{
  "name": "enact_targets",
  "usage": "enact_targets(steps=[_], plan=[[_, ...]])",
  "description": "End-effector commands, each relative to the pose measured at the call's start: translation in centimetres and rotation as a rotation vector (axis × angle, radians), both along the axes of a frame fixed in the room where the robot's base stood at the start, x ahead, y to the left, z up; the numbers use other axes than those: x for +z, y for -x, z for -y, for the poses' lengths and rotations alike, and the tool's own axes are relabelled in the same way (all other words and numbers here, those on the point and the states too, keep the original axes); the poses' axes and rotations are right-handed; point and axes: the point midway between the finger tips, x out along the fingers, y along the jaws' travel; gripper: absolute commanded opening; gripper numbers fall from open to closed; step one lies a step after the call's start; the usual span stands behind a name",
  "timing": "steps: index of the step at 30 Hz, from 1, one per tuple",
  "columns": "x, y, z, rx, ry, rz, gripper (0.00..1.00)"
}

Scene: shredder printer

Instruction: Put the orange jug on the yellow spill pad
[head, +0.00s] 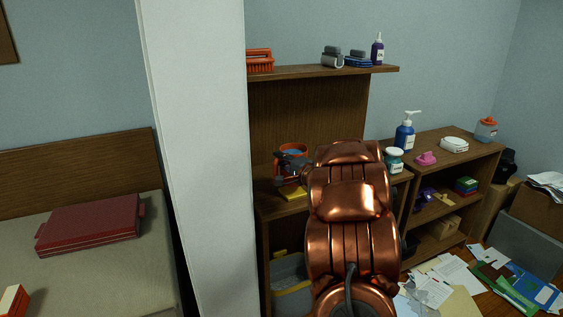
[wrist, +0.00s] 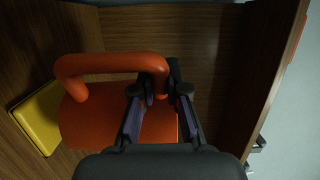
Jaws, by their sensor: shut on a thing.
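The orange jug (wrist: 112,125) fills the middle of the wrist view, with its looped handle (wrist: 105,62) at the top. My gripper (wrist: 163,92) is shut on the right end of this handle. In the head view the jug (head: 304,148) shows only partly behind my dark gripper (head: 290,163), at the shelf unit. The yellow spill pad (head: 291,191) lies on the shelf below the gripper. In the wrist view the pad (wrist: 40,116) is left of the jug, partly covered by it. I cannot tell whether the jug touches the shelf or the pad.
An upper shelf (head: 330,71) holds an orange brush (head: 260,60) and a dark bottle (head: 377,50). A white pillar (head: 197,150) stands close on the left. A blue pump bottle (head: 404,135) and jars stand on the right unit. Wooden walls enclose the jug.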

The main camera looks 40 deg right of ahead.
Motion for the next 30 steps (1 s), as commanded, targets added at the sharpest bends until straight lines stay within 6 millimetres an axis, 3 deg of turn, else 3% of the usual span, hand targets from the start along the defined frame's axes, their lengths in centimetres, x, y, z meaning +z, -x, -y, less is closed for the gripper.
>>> enact_targets(steps=[9,23,24,30], plan=[[-3.2,-0.1,0.0,0.001,-0.001,0.002,0.0],[-3.5,-0.1,0.0,0.0,0.0,0.003,0.0],[-3.7,-0.1,0.0,0.001,0.001,0.002,0.15],[-3.7,-0.1,0.0,0.001,0.0,0.001,0.36]])
